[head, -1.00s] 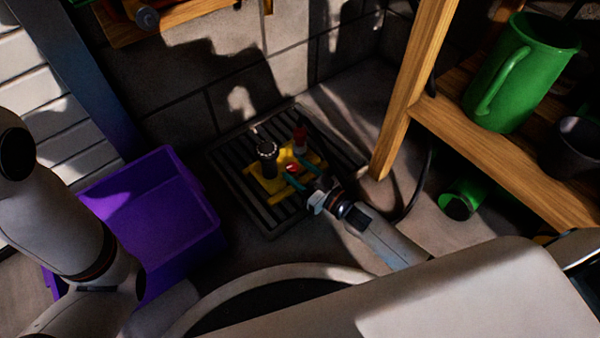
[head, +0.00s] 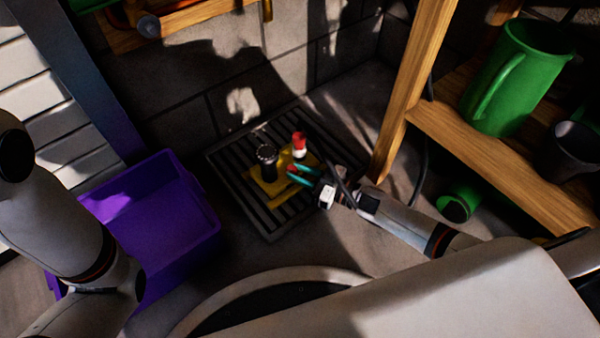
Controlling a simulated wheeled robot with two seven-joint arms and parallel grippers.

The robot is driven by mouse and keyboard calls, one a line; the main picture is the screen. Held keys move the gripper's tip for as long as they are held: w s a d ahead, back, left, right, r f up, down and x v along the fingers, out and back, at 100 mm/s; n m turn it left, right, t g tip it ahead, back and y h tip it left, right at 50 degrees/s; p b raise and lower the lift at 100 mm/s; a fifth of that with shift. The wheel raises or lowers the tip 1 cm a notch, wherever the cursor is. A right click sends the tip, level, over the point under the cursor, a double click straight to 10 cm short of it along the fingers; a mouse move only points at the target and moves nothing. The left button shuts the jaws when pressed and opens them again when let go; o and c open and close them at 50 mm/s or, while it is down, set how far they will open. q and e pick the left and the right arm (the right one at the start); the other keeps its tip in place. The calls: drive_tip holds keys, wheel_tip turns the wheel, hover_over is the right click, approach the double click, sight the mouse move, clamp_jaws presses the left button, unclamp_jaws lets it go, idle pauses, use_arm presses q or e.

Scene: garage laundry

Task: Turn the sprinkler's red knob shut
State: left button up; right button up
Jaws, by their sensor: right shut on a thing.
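The yellow sprinkler (head: 257,194) sits on a dark slatted floor grate. It has a black upright post (head: 266,160) and a white post with a red top (head: 299,141). A small red knob (head: 292,168) shows at the sprinkler's near right side. My right gripper (head: 297,173), with teal fingers, reaches in from the right and is shut on this red knob at its fingertips. The fingers hide part of the knob, so its turn angle cannot be read. My left arm shows at the left edge, but its gripper is out of view.
A purple bin (head: 165,225) stands left of the grate (head: 268,222). A wooden shelf (head: 500,150) at right holds a green jug (head: 515,85) and a dark pot. A green cylinder (head: 462,203) lies below it. A block wall stands behind.

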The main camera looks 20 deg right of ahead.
drive_tip(key=o, duration=1)
drive_tip(key=shift+s+d, duration=0.1)
drive_tip(key=p+v, duration=0.6)
drive_tip(key=v, duration=0.5)
drive_tip(key=shift+r, duration=0.1)
drive_tip(key=shift+s+d, duration=0.2)
drive_tip(key=shift+s, duration=0.1)
